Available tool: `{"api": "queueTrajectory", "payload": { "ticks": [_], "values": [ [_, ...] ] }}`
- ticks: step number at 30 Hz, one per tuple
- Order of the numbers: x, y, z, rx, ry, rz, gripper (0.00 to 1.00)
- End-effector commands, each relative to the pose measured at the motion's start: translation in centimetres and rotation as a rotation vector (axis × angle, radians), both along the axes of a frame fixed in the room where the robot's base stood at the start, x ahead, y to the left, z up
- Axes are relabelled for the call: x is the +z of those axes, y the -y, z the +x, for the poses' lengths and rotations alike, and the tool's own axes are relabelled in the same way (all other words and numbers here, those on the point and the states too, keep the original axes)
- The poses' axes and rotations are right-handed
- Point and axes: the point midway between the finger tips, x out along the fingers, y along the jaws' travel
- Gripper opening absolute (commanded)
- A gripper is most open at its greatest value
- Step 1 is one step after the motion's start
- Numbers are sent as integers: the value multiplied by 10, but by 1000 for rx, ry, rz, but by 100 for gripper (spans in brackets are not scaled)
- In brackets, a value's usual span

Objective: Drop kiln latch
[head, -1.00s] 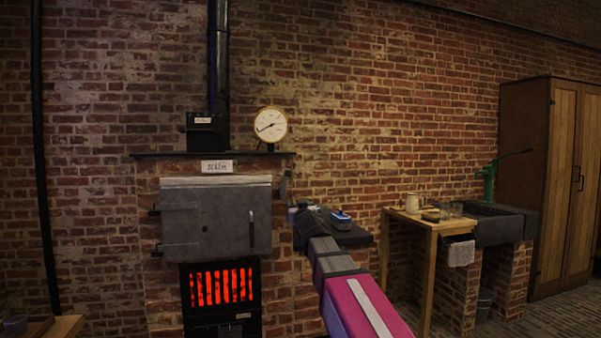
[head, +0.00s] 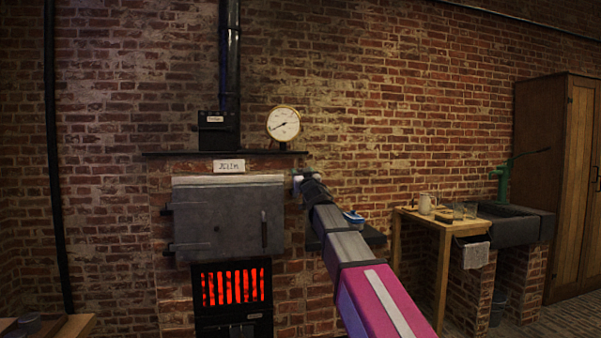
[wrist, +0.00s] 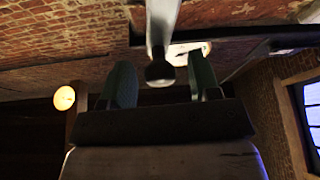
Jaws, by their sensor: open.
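The kiln (head: 228,222) stands against the brick wall with its grey door shut. In the wrist view a metal bar with a dark rounded end, which looks like the kiln latch (wrist: 160,72), lies between the two green fingers of my gripper (wrist: 161,80). The fingers are apart, with a gap visible on both sides of the knob. In the head view my gripper (head: 302,181) is at the upper right edge of the kiln door, and it and my arm hide the latch there.
A glowing red grate (head: 232,287) is below the door. A dial gauge (head: 283,124) stands on the ledge (head: 225,153) above. A shelf with a blue-topped item (head: 353,217) is right of the kiln, partly behind my arm. A wooden table (head: 436,226) stands further right.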

Motion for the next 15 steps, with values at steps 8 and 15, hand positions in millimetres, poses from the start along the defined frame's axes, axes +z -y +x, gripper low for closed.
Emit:
{"api": "queueTrajectory", "payload": {
  "ticks": [8,15],
  "values": [
    [9,-7,21,-1,0,0,56],
    [9,-6,20,-1,0,1,43]
  ]
}}
